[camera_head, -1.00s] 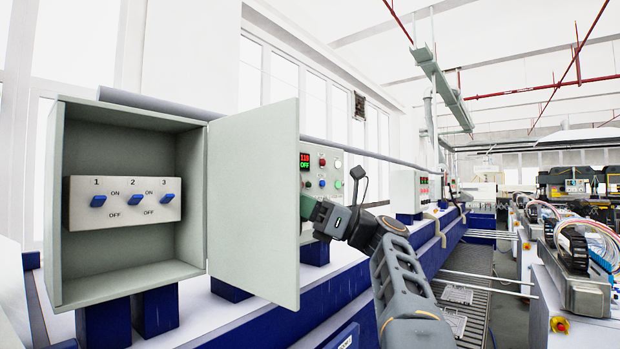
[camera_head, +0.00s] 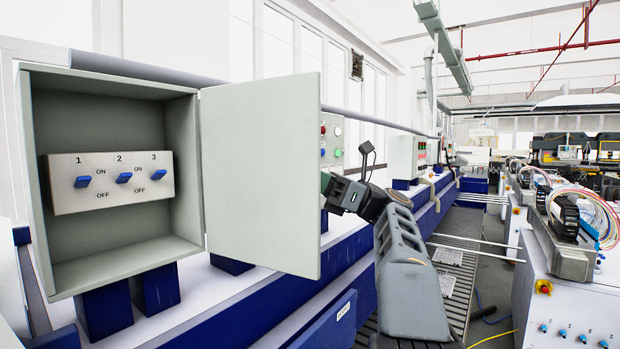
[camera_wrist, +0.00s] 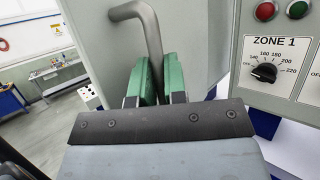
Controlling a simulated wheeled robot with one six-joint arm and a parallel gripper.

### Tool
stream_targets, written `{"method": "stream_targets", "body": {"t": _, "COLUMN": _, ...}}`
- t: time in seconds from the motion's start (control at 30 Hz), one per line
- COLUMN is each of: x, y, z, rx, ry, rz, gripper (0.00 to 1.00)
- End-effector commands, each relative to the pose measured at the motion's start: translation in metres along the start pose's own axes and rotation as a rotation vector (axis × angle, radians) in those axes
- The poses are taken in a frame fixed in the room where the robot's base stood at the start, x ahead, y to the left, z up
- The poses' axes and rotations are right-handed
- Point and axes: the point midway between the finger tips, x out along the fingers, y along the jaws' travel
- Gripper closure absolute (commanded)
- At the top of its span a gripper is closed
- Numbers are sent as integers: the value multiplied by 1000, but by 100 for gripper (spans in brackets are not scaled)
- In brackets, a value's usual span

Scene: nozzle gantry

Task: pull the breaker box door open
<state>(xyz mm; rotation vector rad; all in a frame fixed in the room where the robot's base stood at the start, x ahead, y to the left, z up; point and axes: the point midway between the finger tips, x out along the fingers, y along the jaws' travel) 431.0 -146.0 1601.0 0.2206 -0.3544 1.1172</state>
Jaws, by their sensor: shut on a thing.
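The grey breaker box (camera_head: 40,190) stands at the left in the head view, and its door (camera_head: 262,175) is swung wide open on the hinge at the box's right side. Inside is a panel with three blue switches (camera_head: 124,178). My gripper (camera_head: 328,186) is at the door's right edge, its jaws partly hidden behind the door. In the wrist view, my gripper's green fingers (camera_wrist: 157,82) are shut around the door's grey bar handle (camera_wrist: 151,35). The door's face (camera_wrist: 100,50) is behind the handle.
A control panel with a ZONE 1 dial (camera_wrist: 265,72) is close on the right in the wrist view. The blue and white bench (camera_head: 290,300) runs beneath the box. Machines (camera_head: 570,240) line the right side, with an aisle between.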

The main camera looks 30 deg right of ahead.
Motion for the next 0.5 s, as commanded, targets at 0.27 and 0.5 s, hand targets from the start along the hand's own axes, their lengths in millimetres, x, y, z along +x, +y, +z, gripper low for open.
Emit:
{"method": "stream_targets", "body": {"t": 0.27, "x": -2, "y": -1, "z": 0, "rx": 2, "ry": 3, "rz": -5, "gripper": 68}}
{"method": "stream_targets", "body": {"t": 0.5, "x": -1, "y": 0, "z": 0, "rx": 1, "ry": 2, "rz": -3, "gripper": 63}}
